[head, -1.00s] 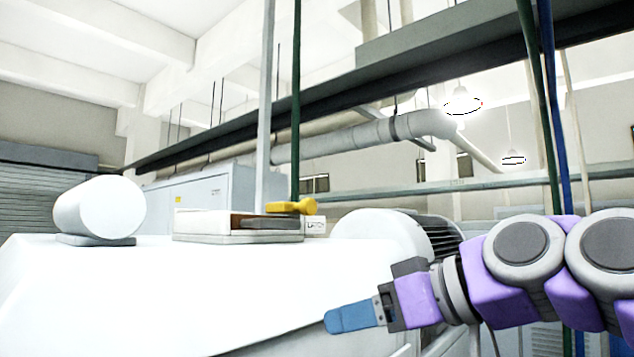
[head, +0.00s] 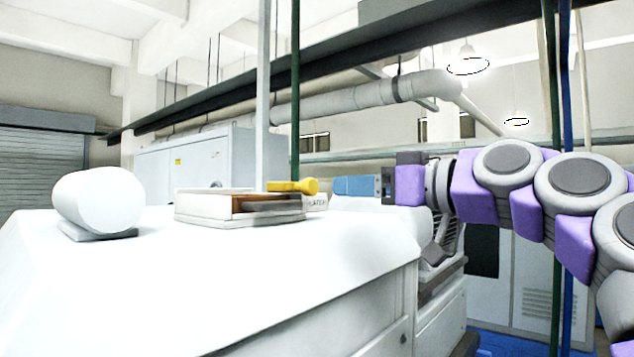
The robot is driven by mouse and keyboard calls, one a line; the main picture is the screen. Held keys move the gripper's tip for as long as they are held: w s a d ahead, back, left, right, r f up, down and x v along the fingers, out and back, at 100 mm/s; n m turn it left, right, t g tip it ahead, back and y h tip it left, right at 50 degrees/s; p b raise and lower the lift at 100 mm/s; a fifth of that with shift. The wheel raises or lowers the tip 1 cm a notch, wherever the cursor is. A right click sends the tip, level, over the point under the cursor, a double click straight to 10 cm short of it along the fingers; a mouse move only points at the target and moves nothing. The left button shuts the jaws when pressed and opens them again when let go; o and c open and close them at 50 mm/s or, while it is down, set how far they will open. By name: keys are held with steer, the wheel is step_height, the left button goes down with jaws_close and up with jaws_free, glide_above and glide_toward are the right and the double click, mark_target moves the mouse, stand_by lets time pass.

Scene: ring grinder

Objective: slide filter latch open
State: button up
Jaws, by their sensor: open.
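A white box-like unit (head: 205,208) with a brown slot in its front sits on top of the white machine. A yellow handle (head: 293,186) lies on its right end, above a small white label that seems to read "LATCH" (head: 315,201). My gripper (head: 340,186), with blue fingers, points left at about the handle's height, just right of the label. It does not touch the handle as far as I can tell; a gap shows between them. The fingers are seen from the side, and nothing shows held in them.
The white machine top (head: 240,270) spreads below and in front. A white cylinder on a grey base (head: 98,204) stands at the left. A thin grey post (head: 263,90) and a green post (head: 295,90) rise behind the unit. Grey cabinets (head: 205,160) stand further back.

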mark_target(314, 186)
steer(key=p+x, duration=0.1)
steer(key=x, duration=0.8)
steer(key=shift+a+p, duration=0.3)
steer(key=shift+p, duration=0.05)
steer(key=shift+d, duration=0.1)
jaws_close()
